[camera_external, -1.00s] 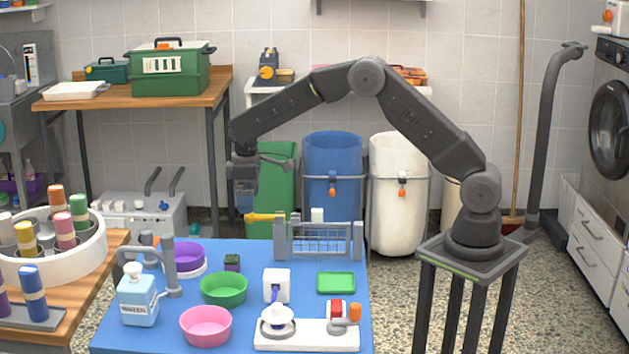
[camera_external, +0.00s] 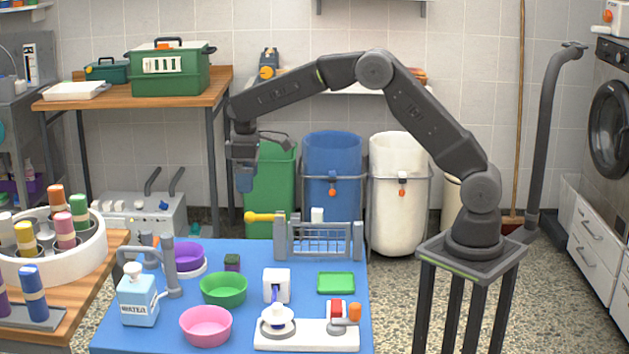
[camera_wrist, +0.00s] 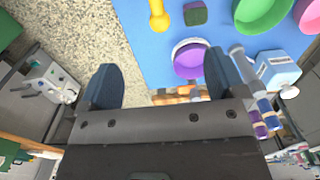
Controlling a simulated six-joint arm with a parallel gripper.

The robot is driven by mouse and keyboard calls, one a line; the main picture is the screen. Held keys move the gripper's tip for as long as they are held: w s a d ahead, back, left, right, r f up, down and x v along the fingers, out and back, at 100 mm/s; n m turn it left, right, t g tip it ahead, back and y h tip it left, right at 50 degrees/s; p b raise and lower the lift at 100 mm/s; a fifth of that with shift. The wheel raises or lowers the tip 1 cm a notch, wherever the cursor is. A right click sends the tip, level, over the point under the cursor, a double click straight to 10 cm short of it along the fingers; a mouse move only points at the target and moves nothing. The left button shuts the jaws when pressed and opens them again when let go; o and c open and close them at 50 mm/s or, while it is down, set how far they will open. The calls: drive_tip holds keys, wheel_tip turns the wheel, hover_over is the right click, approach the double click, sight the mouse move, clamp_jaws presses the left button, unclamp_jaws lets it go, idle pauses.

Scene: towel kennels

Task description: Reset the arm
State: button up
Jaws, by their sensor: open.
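My gripper (camera_external: 243,178) hangs in the air above the back left of the blue table, with its fingers pointing down. In the wrist view its two blue fingers (camera_wrist: 160,82) stand wide apart with nothing between them. My arm arches from its stand on the right over to the left. The gripper is clear of the table and touches nothing.
The blue table (camera_external: 250,262) holds a purple bowl (camera_external: 187,255), green bowl (camera_external: 223,288), pink bowl (camera_external: 206,326), water bottle (camera_external: 138,300), grey rack (camera_external: 318,240) and green tray (camera_external: 336,283). Bins stand behind.

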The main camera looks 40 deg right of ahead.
drive_tip(key=s+d+r+m+t, duration=0.1)
drive_tip(key=s+d+r+m, duration=0.1)
drive_tip(key=s+d+r, duration=0.4)
drive_tip(key=s+d+r+m+t, duration=0.1)
drive_tip(key=s+d+r+m, duration=0.15)
drive_tip(key=d+r, duration=0.6)
drive_tip(key=s+d+f+m+t, duration=0.1)
drive_tip(key=s+d+m, duration=0.1)
drive_tip(key=s+d, duration=0.4)
drive_tip(key=s+d+f+m+t, duration=0.1)
drive_tip(key=s+d+m+t, duration=0.1)
drive_tip(key=s+d, duration=0.5)
drive_tip(key=s, duration=0.6)
drive_tip(key=shift+s+t, duration=0.2)
drive_tip(key=shift+t, duration=0.1)
drive_tip(key=shift+d+m, duration=0.1)
drive_tip(key=shift+m, duration=0.15)
drive_tip(key=shift+c, duration=0.3)
